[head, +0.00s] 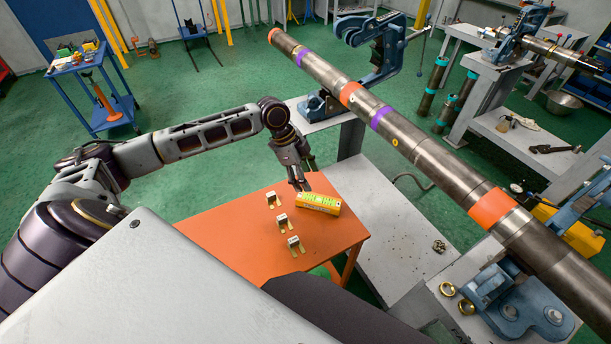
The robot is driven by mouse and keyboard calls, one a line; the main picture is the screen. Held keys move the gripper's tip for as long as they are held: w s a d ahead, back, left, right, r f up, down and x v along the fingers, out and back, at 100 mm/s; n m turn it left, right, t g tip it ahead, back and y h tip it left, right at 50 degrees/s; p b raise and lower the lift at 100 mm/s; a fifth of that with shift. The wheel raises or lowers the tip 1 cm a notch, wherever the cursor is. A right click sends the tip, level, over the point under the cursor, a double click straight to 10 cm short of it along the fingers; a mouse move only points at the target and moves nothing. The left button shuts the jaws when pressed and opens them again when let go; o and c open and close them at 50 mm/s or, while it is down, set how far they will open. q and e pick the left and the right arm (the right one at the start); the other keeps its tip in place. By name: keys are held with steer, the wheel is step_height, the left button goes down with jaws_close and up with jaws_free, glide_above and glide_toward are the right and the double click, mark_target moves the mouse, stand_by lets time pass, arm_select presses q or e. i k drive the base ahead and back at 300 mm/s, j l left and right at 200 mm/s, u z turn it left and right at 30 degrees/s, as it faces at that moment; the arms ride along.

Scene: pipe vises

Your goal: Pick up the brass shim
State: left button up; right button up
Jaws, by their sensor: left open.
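My left gripper (301,187) is open and points down over the far part of the table, right of the far piece and beside a yellow-green box (318,203). No piece shows between its fingers. My right gripper is not in view.
A long steel pipe (430,152) with orange and purple bands crosses the right side, held in blue vises (520,305). Brass rings (447,288) lie near the front vise. A grey bench top (385,215) adjoins the table. A blue cart (90,75) stands far left.

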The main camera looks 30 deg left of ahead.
mark_target(271, 196)
steer(key=u, duration=1.3)
